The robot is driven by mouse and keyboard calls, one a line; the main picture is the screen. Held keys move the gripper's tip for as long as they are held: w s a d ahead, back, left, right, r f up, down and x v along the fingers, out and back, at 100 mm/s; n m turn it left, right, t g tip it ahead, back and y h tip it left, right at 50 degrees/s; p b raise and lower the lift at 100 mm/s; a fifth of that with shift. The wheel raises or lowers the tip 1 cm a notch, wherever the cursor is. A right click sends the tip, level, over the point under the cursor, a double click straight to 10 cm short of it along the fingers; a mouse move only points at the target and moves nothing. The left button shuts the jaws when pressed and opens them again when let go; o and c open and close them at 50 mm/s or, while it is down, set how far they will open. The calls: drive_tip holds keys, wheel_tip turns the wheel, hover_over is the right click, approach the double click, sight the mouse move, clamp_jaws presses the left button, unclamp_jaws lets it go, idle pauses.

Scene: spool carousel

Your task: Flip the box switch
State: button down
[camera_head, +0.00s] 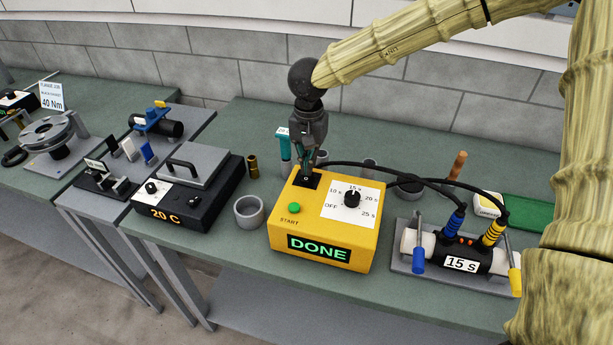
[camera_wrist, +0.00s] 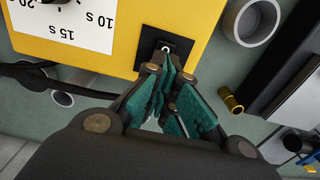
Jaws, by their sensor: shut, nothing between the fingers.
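The yellow box (camera_head: 325,222) stands on the green bench. Its front display reads DONE in green. Its top has a green START button (camera_head: 294,207), a black dial (camera_head: 352,198) on a white scale, and a black switch plate (camera_head: 312,183) at the back left corner. In the wrist view the switch (camera_wrist: 165,48) shows as a small light tip on its black plate. My gripper (camera_head: 309,166) points down right over the switch plate. In the wrist view my gripper (camera_wrist: 170,75) is shut and empty, its teal-padded fingers close beside the switch. I cannot tell whether they touch it.
A grey cup (camera_head: 249,211) and a black 20 C heater (camera_head: 188,190) stand left of the box. A 15 s coupling rig (camera_head: 462,265) stands to the right, with black cables (camera_head: 390,172) arching behind the box. A small brass cylinder (camera_head: 253,166) is behind the cup.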

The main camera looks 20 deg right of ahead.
drive_tip(key=shift+s+f, duration=0.1)
drive_tip(key=shift+f, duration=0.6)
idle(0.6)
drive_tip(key=shift+r, duration=0.1)
drive_tip(key=shift+r+p, duration=3.45)
drive_tip(key=shift+p, duration=1.05)
